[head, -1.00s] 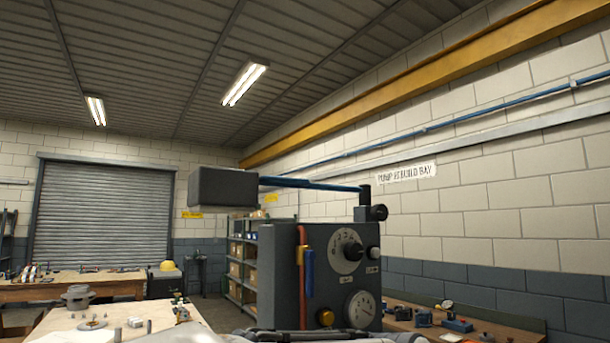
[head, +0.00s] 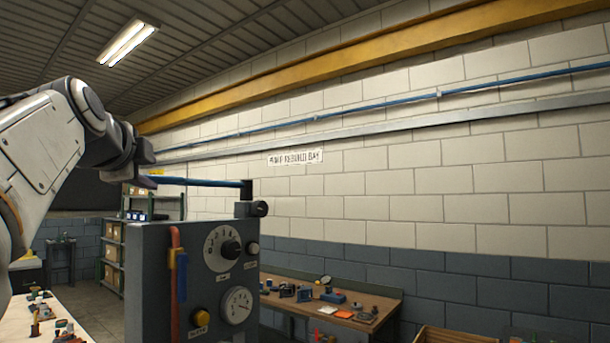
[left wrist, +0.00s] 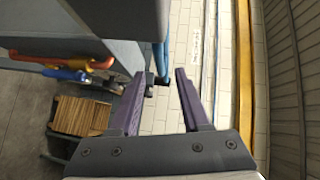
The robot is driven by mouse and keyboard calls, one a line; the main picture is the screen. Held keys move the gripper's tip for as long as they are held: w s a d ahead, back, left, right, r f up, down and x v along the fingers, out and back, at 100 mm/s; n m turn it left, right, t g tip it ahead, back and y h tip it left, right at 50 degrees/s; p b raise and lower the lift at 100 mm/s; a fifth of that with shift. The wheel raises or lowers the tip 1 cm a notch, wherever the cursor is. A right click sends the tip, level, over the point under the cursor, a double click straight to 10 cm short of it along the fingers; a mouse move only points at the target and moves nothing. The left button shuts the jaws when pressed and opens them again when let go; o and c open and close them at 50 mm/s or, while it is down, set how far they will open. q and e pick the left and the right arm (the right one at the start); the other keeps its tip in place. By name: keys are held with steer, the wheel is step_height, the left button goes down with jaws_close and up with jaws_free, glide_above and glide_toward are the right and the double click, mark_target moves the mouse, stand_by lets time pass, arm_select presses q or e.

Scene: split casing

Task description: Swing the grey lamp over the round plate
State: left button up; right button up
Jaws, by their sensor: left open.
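The grey lamp's head (head: 75,198) is a dark block at the left of the head view, partly behind my left arm. Its blue bar (head: 205,183) runs right to a short post on the grey cabinet (head: 150,275). My left gripper (head: 138,168) is open at the lamp-head end of the bar. In the left wrist view the open purple fingers (left wrist: 157,88) have the blue bar (left wrist: 160,58) showing between them, and the lamp head (left wrist: 120,18) looms close at the top. I cannot tell whether they touch. The round plate and my right gripper are out of view.
A wooden bench (head: 350,310) with small parts stands along the right wall. A pale tabletop (head: 55,320) with small items is at lower left.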

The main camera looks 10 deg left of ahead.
mark_target(159, 177)
arm_select(q)
steer(key=p+x, duration=0.2)
steer(key=x, duration=0.3)
steer(key=shift+w+p, duration=0.3)
steer(key=shift+w, duration=0.05)
steer(key=shift+w+a+f, duration=0.15)
steer(key=shift+w+a, duration=0.1)
steer(key=shift+w, duration=0.2)
jaws_close()
steer(key=shift+f, duration=0.1)
stand_by(0.6)
